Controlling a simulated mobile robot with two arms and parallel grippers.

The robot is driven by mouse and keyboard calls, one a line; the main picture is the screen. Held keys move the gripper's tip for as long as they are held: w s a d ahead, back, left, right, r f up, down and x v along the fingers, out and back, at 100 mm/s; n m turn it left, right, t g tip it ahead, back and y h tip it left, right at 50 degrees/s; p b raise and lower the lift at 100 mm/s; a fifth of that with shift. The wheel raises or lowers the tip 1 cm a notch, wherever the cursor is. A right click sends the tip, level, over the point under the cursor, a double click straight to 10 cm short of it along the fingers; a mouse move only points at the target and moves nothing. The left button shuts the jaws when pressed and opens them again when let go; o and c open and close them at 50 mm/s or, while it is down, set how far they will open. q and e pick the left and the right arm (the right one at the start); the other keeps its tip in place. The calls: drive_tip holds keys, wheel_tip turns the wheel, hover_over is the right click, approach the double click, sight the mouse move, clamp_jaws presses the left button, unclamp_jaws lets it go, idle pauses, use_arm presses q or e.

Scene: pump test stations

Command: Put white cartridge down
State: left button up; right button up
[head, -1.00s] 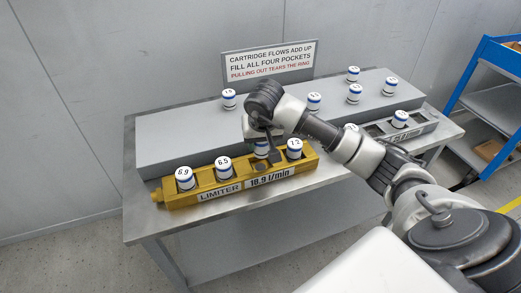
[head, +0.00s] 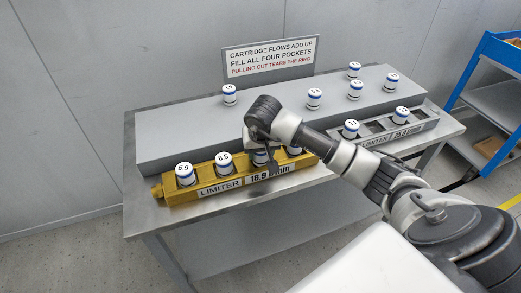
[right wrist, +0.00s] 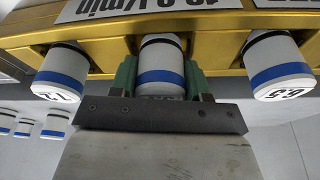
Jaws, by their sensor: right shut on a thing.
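The white cartridge (head: 260,158) with a blue band is in my right gripper (head: 271,160), at the third pocket from the left of the yellow limiter block (head: 208,192). In the right wrist view the green fingers are shut on either side of the cartridge (right wrist: 162,68). Its far end meets the yellow block (right wrist: 212,50), and how deep it sits cannot be told. A cartridge marked 6.9 (head: 185,174) and one marked 6.5 (head: 224,163) stand in the two left pockets. A fourth cartridge (head: 294,150) stands at the right end, partly hidden by my arm. My left gripper is out of view.
A grey raised shelf (head: 185,128) on the table holds several loose cartridges. A grey limiter block (head: 375,141) with cartridges stands at the right. A sign (head: 268,57) stands behind. A blue rack (head: 480,70) is at the far right.

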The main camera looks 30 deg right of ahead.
drive_tip(key=o, duration=1)
drive_tip(key=shift+s+f, duration=0.1)
drive_tip(key=shift+s, duration=0.1)
drive_tip(key=shift+w+a+r+p, duration=0.15)
drive_tip(key=shift+r+p, duration=0.3)
drive_tip(key=shift+p, duration=0.1)
drive_tip(key=v, duration=1.2)
drive_tip(key=shift+r, duration=0.2)
drive_tip(key=shift+w, duration=0.1)
